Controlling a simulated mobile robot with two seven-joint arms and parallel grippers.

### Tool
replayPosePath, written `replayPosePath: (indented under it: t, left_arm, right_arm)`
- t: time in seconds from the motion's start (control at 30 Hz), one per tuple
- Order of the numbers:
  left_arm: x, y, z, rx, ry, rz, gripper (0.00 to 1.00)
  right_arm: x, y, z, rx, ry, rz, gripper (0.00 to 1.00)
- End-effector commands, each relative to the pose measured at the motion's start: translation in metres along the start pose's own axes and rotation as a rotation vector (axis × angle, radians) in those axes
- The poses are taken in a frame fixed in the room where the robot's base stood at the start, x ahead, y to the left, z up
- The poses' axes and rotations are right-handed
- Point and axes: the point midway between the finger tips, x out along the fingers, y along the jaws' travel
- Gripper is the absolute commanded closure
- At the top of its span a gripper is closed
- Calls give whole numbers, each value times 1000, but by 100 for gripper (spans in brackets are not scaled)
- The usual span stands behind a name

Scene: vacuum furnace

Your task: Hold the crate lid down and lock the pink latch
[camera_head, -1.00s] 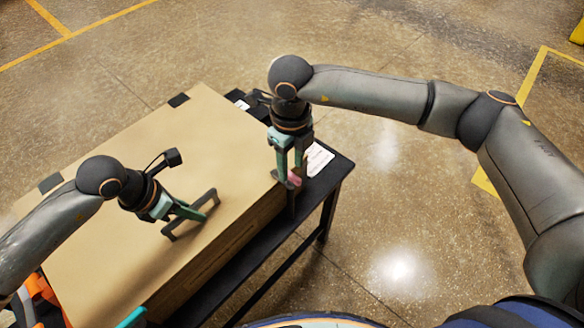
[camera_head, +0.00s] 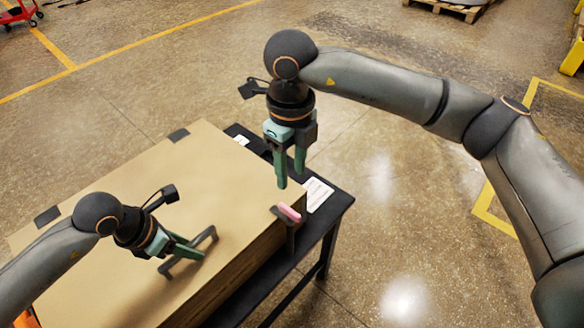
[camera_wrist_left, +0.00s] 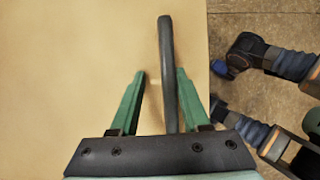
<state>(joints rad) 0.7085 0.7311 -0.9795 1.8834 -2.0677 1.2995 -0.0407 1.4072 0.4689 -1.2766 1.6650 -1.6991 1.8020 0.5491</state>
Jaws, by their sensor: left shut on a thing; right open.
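The crate is a large tan box with a flat lid (camera_head: 225,170) on a black table. A dark bar handle (camera_head: 208,238) stands on the lid. My left gripper (camera_head: 190,247) is shut on this handle; in the left wrist view the handle (camera_wrist_left: 166,70) passes between the green fingers (camera_wrist_left: 158,92). The pink latch (camera_head: 290,213) is at the crate's right edge, on a dark bracket. My right gripper (camera_head: 291,179) is open and empty, pointing down just above the latch and apart from it. Whether the latch is locked cannot be told.
The black table (camera_head: 335,208) shows as a strip right of the crate, with a white label (camera_head: 317,193) near the latch. Dark fittings (camera_head: 178,134) sit at the lid's far edge.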

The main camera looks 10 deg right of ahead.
Motion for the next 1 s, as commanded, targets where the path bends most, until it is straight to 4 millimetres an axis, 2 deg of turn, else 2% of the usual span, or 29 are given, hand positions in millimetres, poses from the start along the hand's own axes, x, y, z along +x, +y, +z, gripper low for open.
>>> replayPosePath:
  t: [0.03, 0.2, 0.73, 0.87, 1.0]
  left_arm:
    - [1, 4, -2, -5, 6, 9, 61]
    - [1, 2, -2, -3, 6, 5, 44]
    - [-1, -2, 0, 0, 2, -4, 44]
    - [-14, -1, 0, 0, 0, -2, 44]
    - [-42, 0, 0, 0, 0, 2, 44]
  right_arm:
    - [0, 0, 0, 0, 0, 0, 54]
    - [0, 0, 0, 0, 0, 0, 54]
    - [0, 0, 0, 0, 0, 0, 54]
    - [-1, 0, 0, 0, 0, 0, 54]
    - [-2, 0, 0, 0, 0, 0, 54]
